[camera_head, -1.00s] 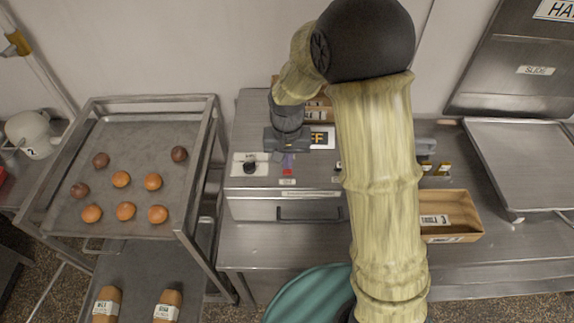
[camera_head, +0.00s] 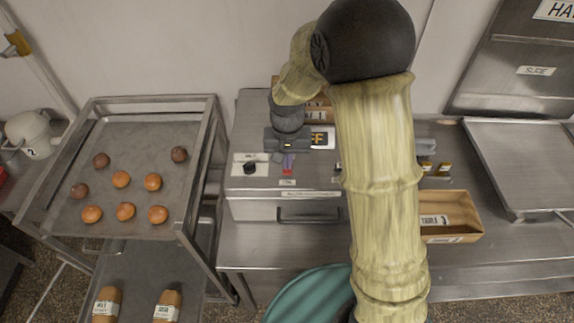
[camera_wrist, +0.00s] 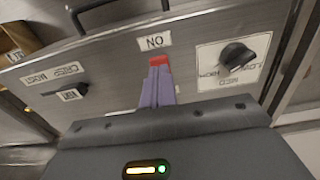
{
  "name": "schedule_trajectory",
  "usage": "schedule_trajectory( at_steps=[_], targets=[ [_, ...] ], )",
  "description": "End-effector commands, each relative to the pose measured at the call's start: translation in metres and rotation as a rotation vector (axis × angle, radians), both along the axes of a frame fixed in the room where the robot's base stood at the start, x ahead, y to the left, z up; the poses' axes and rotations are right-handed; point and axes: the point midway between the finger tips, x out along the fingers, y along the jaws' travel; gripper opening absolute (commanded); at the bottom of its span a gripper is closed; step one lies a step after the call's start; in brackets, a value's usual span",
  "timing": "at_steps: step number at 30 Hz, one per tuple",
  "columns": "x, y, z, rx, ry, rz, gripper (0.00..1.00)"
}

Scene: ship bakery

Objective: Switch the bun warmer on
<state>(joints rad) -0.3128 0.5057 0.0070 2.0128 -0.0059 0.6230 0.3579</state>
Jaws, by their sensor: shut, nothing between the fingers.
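The bun warmer (camera_head: 262,209) is a steel box with a front handle, in the middle of the head view. In the head view, my gripper (camera_head: 289,160) is over the warmer's top. A display (camera_head: 322,137) behind it shows "FF", its left part hidden.
A black heat knob (camera_wrist: 236,55) is beside the switch, and a vent slider (camera_wrist: 70,92) is on the other side. A rack tray (camera_head: 122,190) of buns stands left. A wooden box (camera_head: 450,214) and a steel tray (camera_head: 520,150) are right.

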Motion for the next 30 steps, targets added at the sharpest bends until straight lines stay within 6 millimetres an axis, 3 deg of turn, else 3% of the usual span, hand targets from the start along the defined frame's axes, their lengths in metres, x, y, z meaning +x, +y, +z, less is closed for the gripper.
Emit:
schedule_trajectory(
  at_steps=[30],
  targets=[
    [-0.0001,0.0,-0.0056,0.0,0.0,0.0,0.0]
  ],
)
